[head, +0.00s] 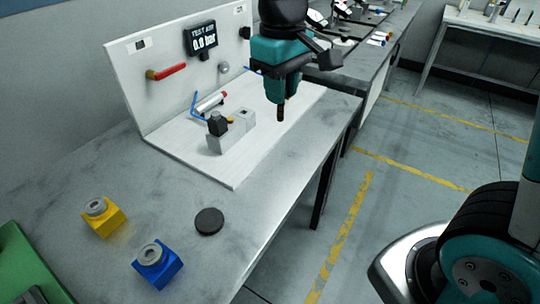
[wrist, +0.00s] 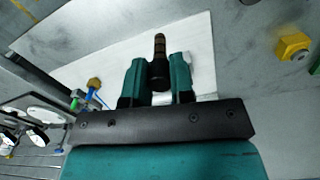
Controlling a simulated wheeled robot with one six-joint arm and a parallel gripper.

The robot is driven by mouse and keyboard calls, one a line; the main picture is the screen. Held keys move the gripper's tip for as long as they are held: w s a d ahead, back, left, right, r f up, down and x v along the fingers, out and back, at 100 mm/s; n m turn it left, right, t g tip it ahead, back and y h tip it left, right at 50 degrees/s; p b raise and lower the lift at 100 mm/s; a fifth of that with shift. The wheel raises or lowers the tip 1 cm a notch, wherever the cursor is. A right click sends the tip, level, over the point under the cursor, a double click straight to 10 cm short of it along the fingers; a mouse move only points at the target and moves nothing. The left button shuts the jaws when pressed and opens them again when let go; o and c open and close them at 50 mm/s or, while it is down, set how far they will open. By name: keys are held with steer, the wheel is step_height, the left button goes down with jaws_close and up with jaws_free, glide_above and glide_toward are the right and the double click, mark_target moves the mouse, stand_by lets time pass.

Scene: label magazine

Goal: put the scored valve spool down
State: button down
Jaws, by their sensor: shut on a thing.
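The valve spool (head: 281,112) is a short dark rod with brownish bands. My gripper (head: 284,96) is shut on it and holds it pointing down, above the right part of the white base plate (head: 215,172). In the wrist view the spool (wrist: 159,47) sticks out between the two teal fingers of my gripper (wrist: 159,66). Its gripped end is partly hidden by the fingers. I cannot make out a score mark on it. The spool looks clear of the plate, though the exact gap cannot be told.
A grey block with a black top (head: 217,124) stands on the plate before an upright white panel with a display (head: 201,41) reading 0.0 bar. A yellow block (head: 103,222), a blue block (head: 163,275) and a dark disc (head: 209,221) sit at the front. Bare table lies between.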

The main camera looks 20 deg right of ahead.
mark_target(281, 120)
step_height(281, 120, down, 16)
steer(key=shift+f+b, duration=0.1)
steer(key=shift+b, duration=0.2)
steer(key=shift+f, duration=0.15)
steer(key=c, duration=1)
jaws_free()
step_height(281, 120, up, 12)
steer(key=shift+r+p, duration=0.1)
steer(key=shift+p, duration=0.2)
steer(key=s+a+r+y, duration=0.1)
steer(key=s, duration=0.5)
steer(key=s+a+r+n+y, duration=0.1)
steer(key=s+a, duration=0.1)
steer(key=s, duration=0.4)
steer(key=s+a+r+n+y, duration=0.1)
steer(key=s+r+y, duration=0.1)
steer(key=s, duration=0.4)
steer(key=shift+s+a, duration=0.1)
steer(key=shift+a, duration=0.05)
